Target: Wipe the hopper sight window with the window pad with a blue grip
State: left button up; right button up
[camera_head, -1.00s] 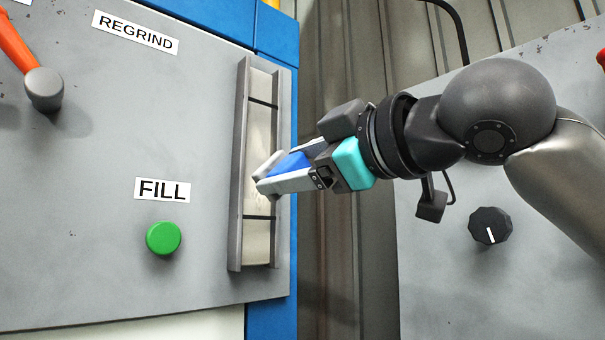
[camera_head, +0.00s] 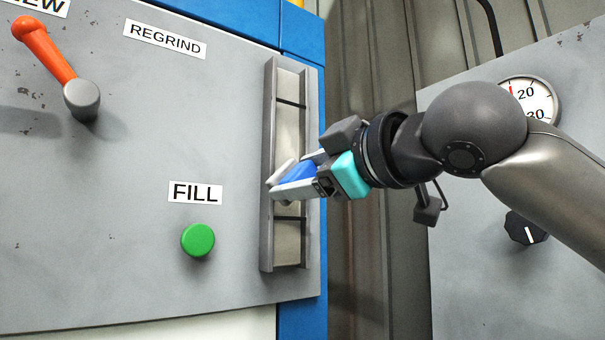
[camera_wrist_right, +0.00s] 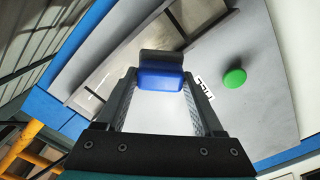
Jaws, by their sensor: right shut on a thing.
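The hopper sight window (camera_head: 289,130) is a tall pale strip with dark cross lines, set between raised grey rails on a grey panel. My right gripper (camera_head: 297,176) comes in from the right and is shut on the blue grip of the window pad (camera_head: 281,171). The pad's light edge lies across the window's lower half, by the left rail. In the right wrist view the blue grip (camera_wrist_right: 161,79) sits between the fingers, with the dark pad beyond it hiding part of the window. I cannot tell whether pad and window touch. My left gripper is not in view.
A green button (camera_head: 198,240) under a FILL label (camera_head: 195,193) is left of the window. An orange lever (camera_head: 46,50) is at upper left. A gauge (camera_head: 530,100) and a black knob (camera_head: 525,228) are on the right-hand panel, behind my right arm.

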jog(key=shift+p+x, duration=0.45)
jog(key=shift+x, duration=0.4)
